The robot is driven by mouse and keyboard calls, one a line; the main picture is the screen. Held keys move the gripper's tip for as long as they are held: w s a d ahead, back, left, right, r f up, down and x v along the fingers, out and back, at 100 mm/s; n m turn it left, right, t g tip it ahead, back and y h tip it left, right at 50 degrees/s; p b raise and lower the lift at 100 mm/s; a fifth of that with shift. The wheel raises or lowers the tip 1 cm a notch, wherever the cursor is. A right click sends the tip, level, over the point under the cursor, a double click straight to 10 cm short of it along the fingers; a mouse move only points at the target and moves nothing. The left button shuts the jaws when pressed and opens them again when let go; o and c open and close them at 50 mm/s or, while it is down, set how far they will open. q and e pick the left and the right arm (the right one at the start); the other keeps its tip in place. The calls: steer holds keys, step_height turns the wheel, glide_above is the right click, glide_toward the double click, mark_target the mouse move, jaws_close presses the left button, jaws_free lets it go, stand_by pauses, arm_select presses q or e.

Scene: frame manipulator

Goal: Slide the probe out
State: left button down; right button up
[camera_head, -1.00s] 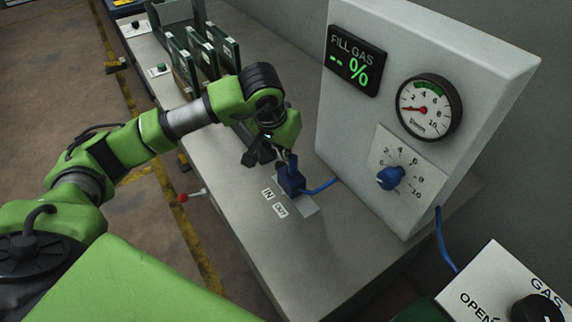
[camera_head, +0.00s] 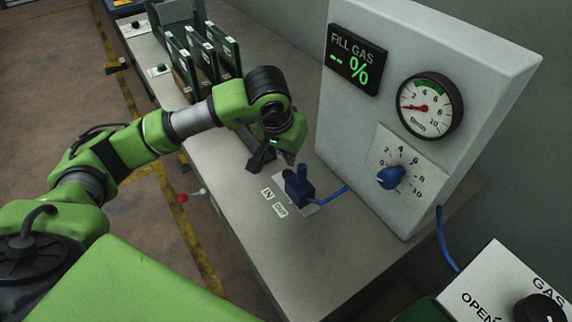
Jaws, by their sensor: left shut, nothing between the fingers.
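The blue probe (camera_head: 298,187) stands on a light grey plate (camera_head: 311,208) on the bench. Its blue hose (camera_head: 331,197) runs right to the white panel. Two labels lie left of it, "IN" (camera_head: 267,193) and one reading like "OUT" (camera_head: 280,210). My left gripper (camera_head: 290,158) is just above and behind the probe, pointing down. It is shut and empty; its fingertips are small, and I cannot tell whether they touch the probe's top. My right gripper is not in view.
A white panel (camera_head: 350,140) with a "FILL GAS" display (camera_head: 355,59), a gauge (camera_head: 430,106) and a blue knob (camera_head: 390,177) stands right of the probe. Dark upright frames (camera_head: 205,55) stand farther back. The bench's front part is clear.

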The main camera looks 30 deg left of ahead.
arm_select(q)
steer(key=a+p+v, duration=0.1)
steer(key=p+v, duration=0.2)
steer(key=v, duration=0.5)
steer(key=shift+a+r, duration=0.3)
steer(key=shift+a, duration=0.1)
steer(key=shift+s+f, duration=0.1)
steer(key=shift+s, duration=0.1)
stand_by(0.6)
